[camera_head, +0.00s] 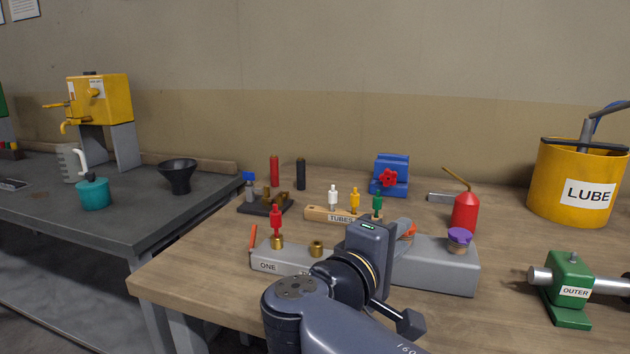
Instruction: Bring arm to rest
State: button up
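My arm rises from the bottom edge in the head view and bends in front of the grey block labelled ONE (285,262). My gripper (398,314) is at the arm's end, above the front of the wooden bench; a dark finger part points to the lower right. I cannot make out both fingertips, so its opening is unclear. I see nothing held in the visible part. The arm hides the middle of the grey block. A red plug (277,219) stands over a brass fitting at the block's left, and a purple cap (460,236) sits at its right.
A dark bench (130,225) is left.

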jog(key=shift+r+n+g+y+p, duration=0.4)
jog(key=shift+r+g+y+p, duration=0.35)
jog(key=shift+p, duration=1.65)
jog(key=shift+w+d+p, duration=0.1)
jog(key=shift+p, duration=0.45)
